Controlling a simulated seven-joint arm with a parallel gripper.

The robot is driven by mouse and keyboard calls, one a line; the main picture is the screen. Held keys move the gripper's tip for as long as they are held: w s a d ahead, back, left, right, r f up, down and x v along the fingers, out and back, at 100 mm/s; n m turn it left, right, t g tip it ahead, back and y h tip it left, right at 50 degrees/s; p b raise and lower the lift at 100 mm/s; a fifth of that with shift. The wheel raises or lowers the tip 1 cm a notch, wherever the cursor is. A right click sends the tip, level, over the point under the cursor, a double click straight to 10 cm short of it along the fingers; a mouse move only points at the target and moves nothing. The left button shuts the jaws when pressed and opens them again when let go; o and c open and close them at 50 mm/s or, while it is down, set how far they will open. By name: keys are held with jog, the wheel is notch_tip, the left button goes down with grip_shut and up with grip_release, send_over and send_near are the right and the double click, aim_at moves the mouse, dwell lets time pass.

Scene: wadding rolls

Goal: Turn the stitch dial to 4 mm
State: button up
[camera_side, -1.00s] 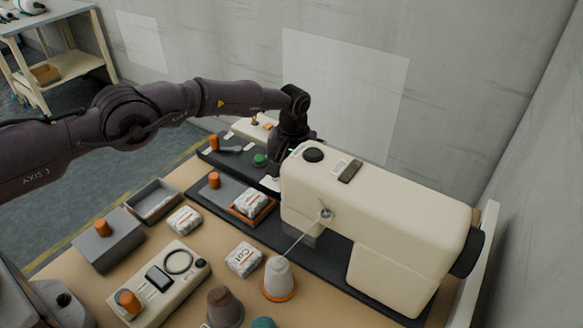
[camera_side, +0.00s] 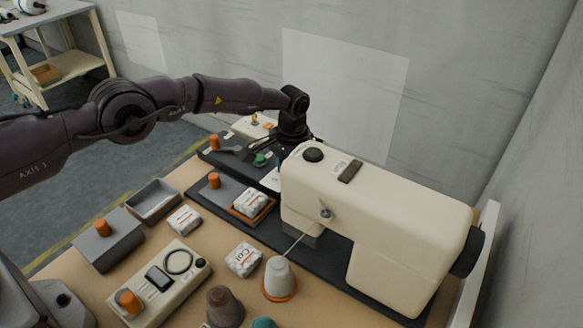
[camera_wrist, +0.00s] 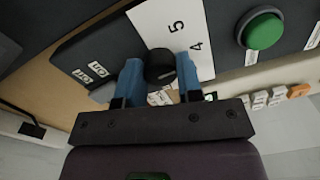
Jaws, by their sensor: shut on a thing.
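The stitch dial (camera_wrist: 160,67) is a dark round knob on a white scale plate (camera_wrist: 163,22) in the wrist view. The numbers 5 and 4 show on the plate above and to the right of the knob. My gripper (camera_wrist: 159,64) has its two blue fingers on either side of the dial, shut on it. In the side view, my gripper (camera_side: 278,166) is low behind the left end of the cream sewing machine (camera_side: 390,205), and the dial is hidden there.
A green button (camera_wrist: 265,30) sits right of the dial on a dark panel. Wrapped wadding rolls (camera_side: 250,203), a grey open bin (camera_side: 153,200), a control box with an orange knob (camera_side: 130,301) and a white cone (camera_side: 279,277) stand on the table's front part.

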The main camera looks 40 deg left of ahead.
jog(key=shift+s+m, duration=0.1)
jog(key=shift+m, duration=0.4)
jog(key=o, duration=0.9)
jog(key=r, duration=1.3)
jog(key=shift+d, duration=0.2)
